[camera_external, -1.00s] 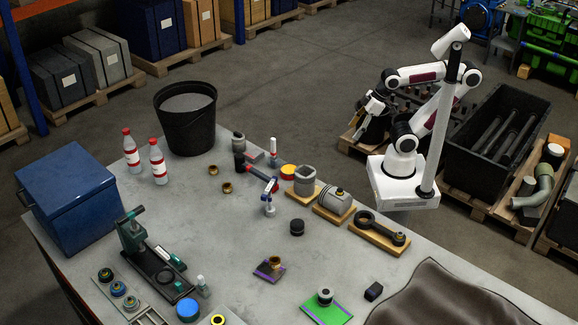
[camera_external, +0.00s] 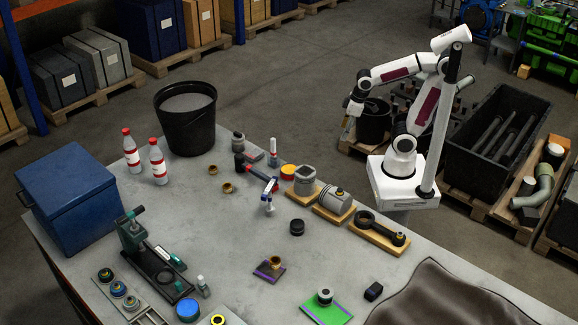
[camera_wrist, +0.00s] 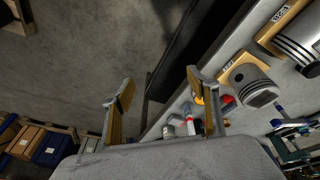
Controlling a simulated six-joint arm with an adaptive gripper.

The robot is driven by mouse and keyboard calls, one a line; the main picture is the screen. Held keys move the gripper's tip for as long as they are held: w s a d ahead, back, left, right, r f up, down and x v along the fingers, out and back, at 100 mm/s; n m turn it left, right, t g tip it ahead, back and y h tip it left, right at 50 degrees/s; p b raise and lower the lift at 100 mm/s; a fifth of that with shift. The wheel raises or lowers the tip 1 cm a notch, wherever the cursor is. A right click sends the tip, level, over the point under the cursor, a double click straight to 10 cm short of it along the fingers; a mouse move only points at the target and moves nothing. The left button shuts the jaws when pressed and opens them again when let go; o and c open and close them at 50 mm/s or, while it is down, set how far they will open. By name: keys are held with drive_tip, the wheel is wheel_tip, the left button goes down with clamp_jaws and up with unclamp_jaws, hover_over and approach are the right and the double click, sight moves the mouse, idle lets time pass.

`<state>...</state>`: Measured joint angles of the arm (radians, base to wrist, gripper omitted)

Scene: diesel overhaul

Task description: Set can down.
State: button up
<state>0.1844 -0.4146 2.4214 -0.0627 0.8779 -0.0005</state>
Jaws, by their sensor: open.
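My gripper (camera_external: 348,128) is beyond the table's far edge, left of my base, and hangs over the floor side. In the wrist view its two fingers (camera_wrist: 160,88) are spread wide with nothing between them. Nothing in view is plainly marked as the can. Candidates stand on the table's far side: a small grey cylinder (camera_external: 238,141) and a low red tin with a yellow top (camera_external: 288,172). My gripper is apart from both. The red tin shows partly behind a finger in the wrist view (camera_wrist: 199,91).
A dark container (camera_external: 373,122) stands by my gripper. The table's middle has free room.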

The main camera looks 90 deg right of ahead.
drive_tip(key=w+d+f+n+t+h, duration=0.15)
drive_tip(key=w+d+f+n, duration=0.35)
drive_tip(key=w+d, duration=0.55)
drive_tip(key=w+d+f+n+t+h, duration=0.15)
drive_tip(key=w+d+f+n, duration=0.25)
drive_tip(key=w+d+n, duration=0.45)
drive_tip(key=w+d+f+n+t, duration=0.2)
drive_tip(key=w+d+f+n, duration=0.25)
drive_tip(key=w+d, duration=0.7)
drive_tip(key=n+t+y, duration=0.4)
drive_tip(key=n+y, duration=0.6)
drive_tip(key=n, duration=1.4)
approach(247, 138)
drive_tip(key=w+f, duration=0.1)
drive_tip(key=w, duration=0.1)
drive_tip(key=w+a+f, duration=0.1)
drive_tip(key=w+f, duration=0.1)
drive_tip(key=shift+w+f, duration=0.15)
drive_tip(key=shift+a+n, duration=0.2)
drive_tip(key=shift+n, duration=0.5)
